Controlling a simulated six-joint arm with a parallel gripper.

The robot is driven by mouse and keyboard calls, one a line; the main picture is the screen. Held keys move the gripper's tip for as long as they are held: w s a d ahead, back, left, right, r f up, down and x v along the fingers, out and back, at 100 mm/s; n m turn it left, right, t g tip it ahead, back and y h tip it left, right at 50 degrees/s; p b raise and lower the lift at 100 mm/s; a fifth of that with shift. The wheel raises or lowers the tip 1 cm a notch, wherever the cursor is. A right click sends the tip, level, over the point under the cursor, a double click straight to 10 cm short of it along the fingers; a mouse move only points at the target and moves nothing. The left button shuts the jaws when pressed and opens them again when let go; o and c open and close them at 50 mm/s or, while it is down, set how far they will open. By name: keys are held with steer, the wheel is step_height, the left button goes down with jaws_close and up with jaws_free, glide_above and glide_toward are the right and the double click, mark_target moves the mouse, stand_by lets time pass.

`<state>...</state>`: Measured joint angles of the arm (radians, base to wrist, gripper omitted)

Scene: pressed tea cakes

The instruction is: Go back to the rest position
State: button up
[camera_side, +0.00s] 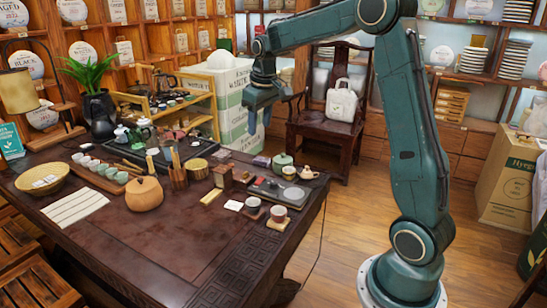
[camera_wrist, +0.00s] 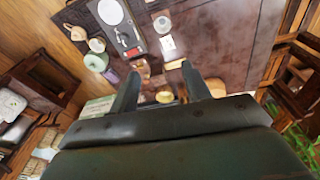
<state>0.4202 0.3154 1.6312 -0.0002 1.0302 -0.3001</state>
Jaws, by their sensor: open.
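My gripper (camera_side: 260,112) hangs in the air above the far right part of the dark carved table (camera_side: 150,245), its fingers pointing down. In the wrist view my gripper (camera_wrist: 163,90) shows two fingers spread apart with nothing held between them. The table top with its tea things lies well below and beyond the fingertips. A digital scale (camera_side: 280,190) lies near the table's right edge. The scale also shows in the wrist view (camera_wrist: 130,40).
A green lidded pot (camera_side: 283,163), a small teapot (camera_side: 308,173) and small cups stand near the scale. A round wooden jar (camera_side: 144,194) stands mid-table. A wooden chair (camera_side: 320,130) with a white bag (camera_side: 342,105) stands behind. The floor (camera_side: 345,215) right of the table is clear.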

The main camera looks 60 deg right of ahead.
steer(key=s+a+r+t, duration=0.1)
steer(key=s+a+r, duration=0.4)
steer(key=a, duration=0.2)
steer(key=s+a+f+t, duration=0.1)
steer(key=s+a, duration=0.5)
steer(key=s, duration=0.4)
steer(key=s+a+f+n+t, duration=0.1)
steer(key=s+a+t, duration=0.1)
steer(key=s+a, duration=0.4)
steer(key=s, duration=0.4)
steer(key=shift+s+a+y, duration=0.2)
steer(key=shift+s+y, duration=0.15)
steer(key=shift+y, duration=0.05)
